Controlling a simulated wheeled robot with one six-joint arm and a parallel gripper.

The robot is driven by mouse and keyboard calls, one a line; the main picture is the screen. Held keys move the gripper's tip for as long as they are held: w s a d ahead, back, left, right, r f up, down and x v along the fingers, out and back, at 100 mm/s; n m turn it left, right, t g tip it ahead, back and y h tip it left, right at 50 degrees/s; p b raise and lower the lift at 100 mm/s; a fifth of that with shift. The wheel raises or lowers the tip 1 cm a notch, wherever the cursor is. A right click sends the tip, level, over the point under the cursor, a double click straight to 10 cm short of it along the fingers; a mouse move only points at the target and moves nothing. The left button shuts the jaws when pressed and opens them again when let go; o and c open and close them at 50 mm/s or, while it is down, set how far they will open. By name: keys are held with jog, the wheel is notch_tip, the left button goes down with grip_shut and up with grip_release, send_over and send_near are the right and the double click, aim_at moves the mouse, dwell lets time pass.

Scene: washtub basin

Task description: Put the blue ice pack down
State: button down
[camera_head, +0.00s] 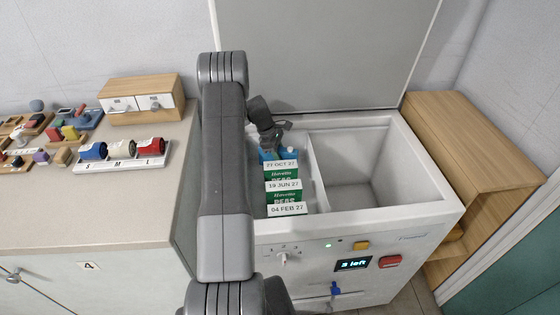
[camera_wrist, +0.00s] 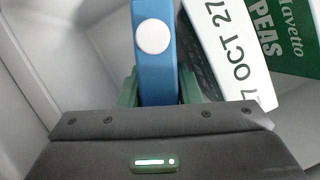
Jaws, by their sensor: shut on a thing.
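The blue ice pack (camera_wrist: 154,75) has a white round cap and stands between the green fingers of my gripper (camera_wrist: 158,98), which is shut on it. In the head view my gripper (camera_head: 268,142) reaches down into the back of the freezer's left compartment, and a little of the blue pack (camera_head: 264,156) shows below it. Several green-and-white pea packets (camera_head: 284,186) with date labels stand in a row in front of it. The pack's lower end is hidden.
The chest freezer (camera_head: 440,207) has a raised lid (camera_head: 320,50) behind it and a divider (camera_head: 318,172). Its right compartment (camera_head: 352,170) looks empty. A counter (camera_head: 90,215) with small items stands left; a wooden shelf unit (camera_head: 475,140) stands right.

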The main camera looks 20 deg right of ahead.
jog(key=shift+f, duration=1.55)
jog(key=c, duration=1.3)
grip_release()
jog(key=shift+f, duration=0.15)
jog(key=shift+r+p, duration=0.25)
jog(key=shift+p, duration=0.05)
jog(key=b+v, duration=0.2)
jog(key=v, duration=0.9)
jog(key=shift+w+a+r, duration=0.1)
jog(key=shift+a+r, duration=0.05)
jog(key=shift+r, duration=0.25)
